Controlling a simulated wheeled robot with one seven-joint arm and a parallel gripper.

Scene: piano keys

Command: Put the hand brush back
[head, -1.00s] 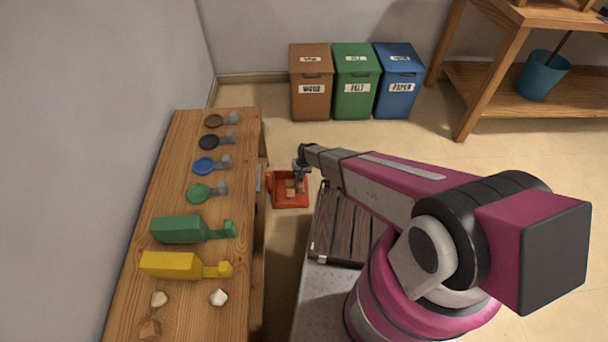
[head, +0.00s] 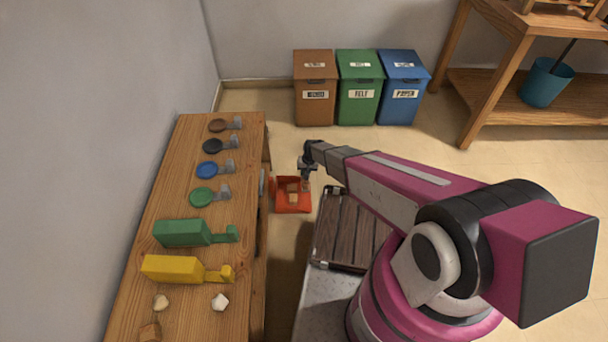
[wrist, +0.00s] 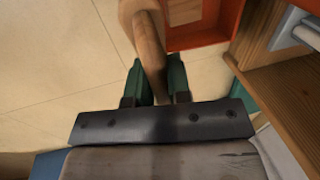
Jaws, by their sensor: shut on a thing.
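In the head view the brush is too small to make out clearly.
A wooden workbench (head: 225,237) stands left, holding colored discs, a green and a yellow block-shaped tool, and small chunks. Brown, green and blue bins (head: 357,100) stand at the back wall. Open floor lies between.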

